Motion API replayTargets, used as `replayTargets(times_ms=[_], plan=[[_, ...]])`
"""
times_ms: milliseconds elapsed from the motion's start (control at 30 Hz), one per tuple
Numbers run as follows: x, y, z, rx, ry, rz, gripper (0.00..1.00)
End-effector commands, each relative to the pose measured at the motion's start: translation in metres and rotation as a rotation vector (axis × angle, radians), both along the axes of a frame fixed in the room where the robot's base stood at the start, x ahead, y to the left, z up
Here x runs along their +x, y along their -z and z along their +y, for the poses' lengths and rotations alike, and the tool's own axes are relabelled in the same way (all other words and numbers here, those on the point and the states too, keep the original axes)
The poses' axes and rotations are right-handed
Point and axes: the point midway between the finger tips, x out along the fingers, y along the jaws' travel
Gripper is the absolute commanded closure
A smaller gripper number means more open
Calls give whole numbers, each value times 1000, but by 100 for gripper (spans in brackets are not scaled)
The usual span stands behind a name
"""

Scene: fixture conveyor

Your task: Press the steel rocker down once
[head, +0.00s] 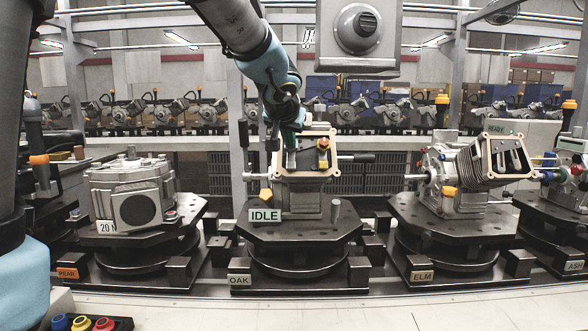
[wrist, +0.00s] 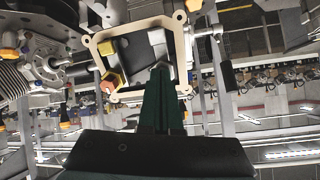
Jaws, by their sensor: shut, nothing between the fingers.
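The steel rocker (head: 291,158) appears as a pale grey piece inside the tan-rimmed opening of the engine housing (head: 300,198) on the OAK fixture. It also shows in the wrist view (wrist: 157,40), just past my fingertips. My gripper (head: 290,141) is shut and empty, pointing down into the opening. In the wrist view my dark green fingers (wrist: 161,70) hide part of the rocker. Their tips are at or very close to it; I cannot tell whether they touch. A brass-coloured piece with a red part (head: 323,146) sits beside it at the opening's right side.
An IDLE sign (head: 265,215) stands at the OAK fixture's front left. The ELM housing (head: 455,190) is to the right, the PEAR housing (head: 130,192) to the left. A grey box with a round fitting (head: 357,30) hangs above.

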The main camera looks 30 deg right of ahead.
Motion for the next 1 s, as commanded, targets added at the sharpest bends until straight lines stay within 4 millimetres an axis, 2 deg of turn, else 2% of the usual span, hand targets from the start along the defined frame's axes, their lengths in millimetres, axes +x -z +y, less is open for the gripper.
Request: replayTargets(times_ms=[167, 733, 1000], plan=[[0, 0, 1, 2, -1, 1, 100], [-30, -41, 14, 1, 0, 0, 100], [-34, -44, 16, 2, -1, 1, 100]])
